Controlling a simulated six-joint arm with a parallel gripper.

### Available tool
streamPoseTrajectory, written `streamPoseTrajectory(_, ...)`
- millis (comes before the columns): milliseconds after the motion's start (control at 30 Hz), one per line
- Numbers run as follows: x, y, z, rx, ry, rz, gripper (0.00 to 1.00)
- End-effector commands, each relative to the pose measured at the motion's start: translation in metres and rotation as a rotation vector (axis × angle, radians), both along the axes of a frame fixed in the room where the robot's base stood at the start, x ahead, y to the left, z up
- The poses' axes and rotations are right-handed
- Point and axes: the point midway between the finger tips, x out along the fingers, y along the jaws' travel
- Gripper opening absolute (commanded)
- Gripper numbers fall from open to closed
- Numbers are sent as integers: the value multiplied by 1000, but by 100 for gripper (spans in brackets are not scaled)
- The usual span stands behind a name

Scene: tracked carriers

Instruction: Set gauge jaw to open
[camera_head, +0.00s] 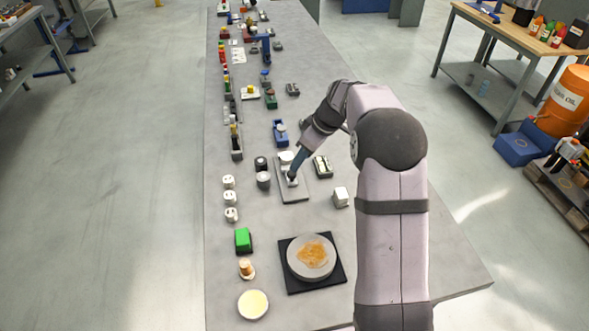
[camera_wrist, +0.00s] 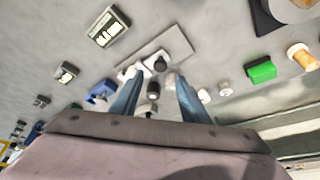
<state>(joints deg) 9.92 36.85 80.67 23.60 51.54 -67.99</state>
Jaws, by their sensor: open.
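What looks like the gauge is a flat grey plate (camera_head: 294,195) with small pale and dark fittings, on the long table in the head view. In the wrist view the plate (camera_wrist: 178,42) lies just beyond my fingertips, with a dark round knob (camera_wrist: 160,64) near its lower edge. I cannot tell which fitting is the jaw or how it is set. My gripper (camera_head: 292,178) is over the plate in the head view. In the wrist view its two blue fingers (camera_wrist: 154,82) are apart, either side of the fittings. Contact cannot be made out.
A white block (camera_head: 340,197) and a dark-framed box (camera_head: 323,167) stand right of the plate. Dark and grey cylinders (camera_head: 263,180) stand close on its left. A blue device (camera_head: 280,132) is behind it. A round plate on a black mat (camera_head: 330,284) lies nearer.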

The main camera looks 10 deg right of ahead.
Motion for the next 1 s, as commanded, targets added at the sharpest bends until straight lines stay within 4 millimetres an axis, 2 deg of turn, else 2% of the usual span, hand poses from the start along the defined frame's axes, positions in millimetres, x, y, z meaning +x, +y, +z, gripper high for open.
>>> streamPoseTrajectory(267,3,3,-10,1,2,0,41)
streamPoseTrajectory(700,17,17,-57,-1,2,-1,41)
streamPoseTrajectory(1000,20,19,-68,-2,0,-2,41)
